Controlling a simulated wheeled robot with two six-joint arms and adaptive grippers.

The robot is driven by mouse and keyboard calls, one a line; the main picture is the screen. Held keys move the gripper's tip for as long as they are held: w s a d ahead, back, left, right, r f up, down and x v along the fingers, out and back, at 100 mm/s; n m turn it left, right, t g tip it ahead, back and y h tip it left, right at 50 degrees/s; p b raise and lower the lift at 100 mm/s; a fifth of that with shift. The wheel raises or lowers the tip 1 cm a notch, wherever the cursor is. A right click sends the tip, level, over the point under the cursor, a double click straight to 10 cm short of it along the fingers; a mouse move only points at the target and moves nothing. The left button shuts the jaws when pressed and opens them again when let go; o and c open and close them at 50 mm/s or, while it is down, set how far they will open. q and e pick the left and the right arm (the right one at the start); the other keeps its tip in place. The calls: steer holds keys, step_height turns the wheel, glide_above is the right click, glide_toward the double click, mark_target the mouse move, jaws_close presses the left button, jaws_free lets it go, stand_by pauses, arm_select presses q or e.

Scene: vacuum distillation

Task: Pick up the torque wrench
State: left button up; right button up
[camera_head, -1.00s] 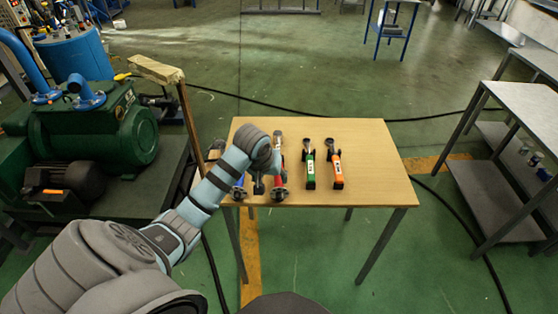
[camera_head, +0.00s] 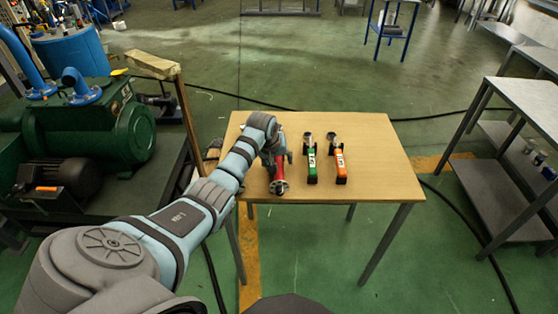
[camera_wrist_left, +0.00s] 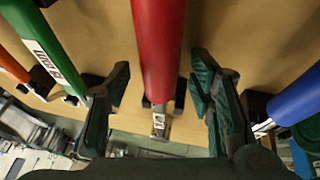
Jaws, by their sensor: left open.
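Several tools with coloured handles lie on a wooden table. A red-handled one (camera_head: 279,176) is under my left gripper (camera_head: 274,160), with its far part hidden by the hand. In the left wrist view the red handle (camera_wrist_left: 158,50) runs between the two spread fingers of the left gripper (camera_wrist_left: 160,75), with gaps on both sides. The green tool (camera_head: 312,166) and orange tool (camera_head: 340,164) lie to its right. A blue handle (camera_wrist_left: 296,100) shows at the right of the wrist view; my arm hides it in the head view. Which tool is the torque wrench I cannot tell.
The table (camera_head: 382,160) has free room right of the orange tool. A green machine (camera_head: 80,130) and a post with a wooden top (camera_head: 152,64) stand to the left. A grey metal bench (camera_head: 530,105) stands to the right.

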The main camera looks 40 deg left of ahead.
arm_select(q)
steer(key=shift+r, duration=0.1)
jaws_close()
steer(key=shift+r, duration=0.1)
steer(key=shift+w+r+p, duration=0.15)
steer(key=shift+r+p, duration=0.15)
steer(key=shift+r, duration=0.2)
step_height(320, 180, up, 19)
steer(key=p, duration=0.3)
steer(key=shift+p, duration=0.35)
steer(key=c, duration=0.7)
jaws_free()
jaws_close()
